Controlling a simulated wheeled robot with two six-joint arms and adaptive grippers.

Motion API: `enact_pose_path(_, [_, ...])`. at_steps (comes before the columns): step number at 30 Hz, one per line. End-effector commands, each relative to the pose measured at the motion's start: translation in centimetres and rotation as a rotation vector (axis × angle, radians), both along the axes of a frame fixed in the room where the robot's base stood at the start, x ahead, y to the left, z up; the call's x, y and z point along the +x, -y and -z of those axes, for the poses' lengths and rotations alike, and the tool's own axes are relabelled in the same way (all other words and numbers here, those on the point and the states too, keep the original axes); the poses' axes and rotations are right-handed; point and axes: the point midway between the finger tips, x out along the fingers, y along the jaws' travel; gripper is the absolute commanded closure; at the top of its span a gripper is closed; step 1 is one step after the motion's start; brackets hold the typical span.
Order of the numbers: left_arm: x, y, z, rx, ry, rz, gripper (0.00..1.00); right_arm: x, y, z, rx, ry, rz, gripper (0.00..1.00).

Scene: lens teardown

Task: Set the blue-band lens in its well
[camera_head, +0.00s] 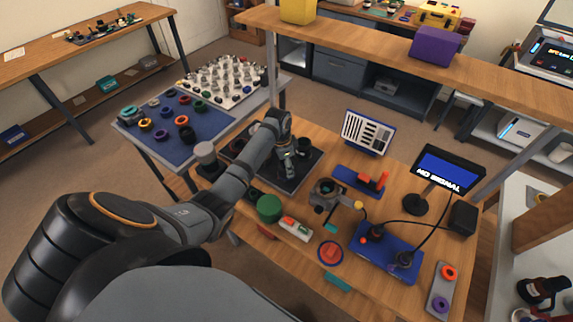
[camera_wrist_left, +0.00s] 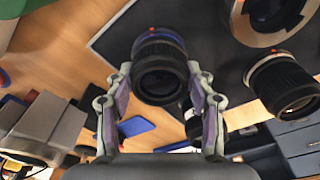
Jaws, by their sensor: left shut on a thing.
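My left gripper (camera_head: 286,166) is over the dark tray (camera_head: 312,160) on the wooden workbench. In the left wrist view, its fingers (camera_wrist_left: 160,112) are shut on the blue-band lens (camera_wrist_left: 160,72), a black barrel with a dark blue ring and a small red mark at its rim. The lens lies between the fingertips, over or at the edge of the tray (camera_wrist_left: 205,45). Whether it touches the tray, I cannot tell. The arm hides part of the tray in the head view. My right gripper is not in view.
Another black lens (camera_wrist_left: 284,82) and a large ringed part (camera_wrist_left: 270,18) are close beside the held lens. A green cylinder (camera_head: 269,208), a grey stand (camera_head: 328,192) and a blue base (camera_head: 388,250) occupy the bench. A shelf beam (camera_head: 380,50) runs behind.

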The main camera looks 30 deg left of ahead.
Motion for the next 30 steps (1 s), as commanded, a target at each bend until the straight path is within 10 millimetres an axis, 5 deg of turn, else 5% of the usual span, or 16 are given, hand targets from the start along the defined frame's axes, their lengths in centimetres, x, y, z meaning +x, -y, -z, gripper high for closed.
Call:
enact_pose_path(4, [0.0,0.0,0.3,0.000,0.001,0.000,0.87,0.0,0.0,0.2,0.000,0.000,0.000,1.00])
enact_pose_path(5, [0.0,0.0,0.2,0.000,0.001,0.000,0.42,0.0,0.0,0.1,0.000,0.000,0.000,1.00])
enact_pose_path(10, [0.0,0.0,0.2,0.000,0.001,0.000,0.19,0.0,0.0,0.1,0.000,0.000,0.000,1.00])
enact_pose_path(21, [0.0,-0.1,-0.2,0.000,0.001,0.000,0.19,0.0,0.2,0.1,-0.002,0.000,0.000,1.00])
enact_pose_path(30, [-0.5,-0.6,-6.7,0.003,0.006,0.000,0.19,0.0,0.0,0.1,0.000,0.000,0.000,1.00])
